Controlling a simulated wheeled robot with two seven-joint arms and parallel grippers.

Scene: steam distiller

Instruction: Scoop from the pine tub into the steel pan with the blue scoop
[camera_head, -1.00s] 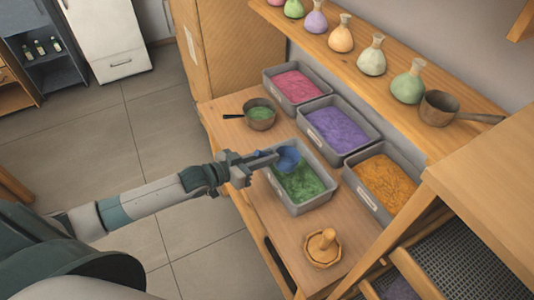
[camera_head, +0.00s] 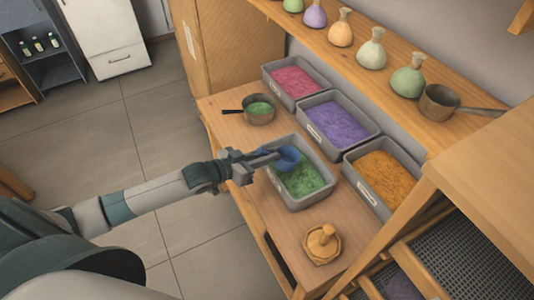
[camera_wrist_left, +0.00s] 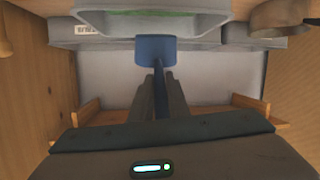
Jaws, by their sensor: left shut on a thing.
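The pine tub is the grey tub (camera_head: 317,201) holding green grains, at the front of the wooden bench in the head view. My left gripper (camera_head: 245,161) is shut on the handle of the blue scoop (camera_head: 289,157). The scoop's bowl is over the tub's back left part; I cannot tell whether it touches the grains or what it holds. In the left wrist view the scoop (camera_wrist_left: 155,50) points away from the jaws, below the tub's pale wall (camera_wrist_left: 205,22). The steel pan (camera_head: 260,119), with green grains inside, stands at the bench's back left. My right gripper is not in view.
Tubs of pink (camera_head: 294,83), purple (camera_head: 338,122) and orange (camera_head: 382,178) grains stand behind and right of the pine tub. A wooden piece with a knob (camera_head: 322,244) lies in front. A shelf with several flasks and a brown pot (camera_head: 438,103) runs above.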

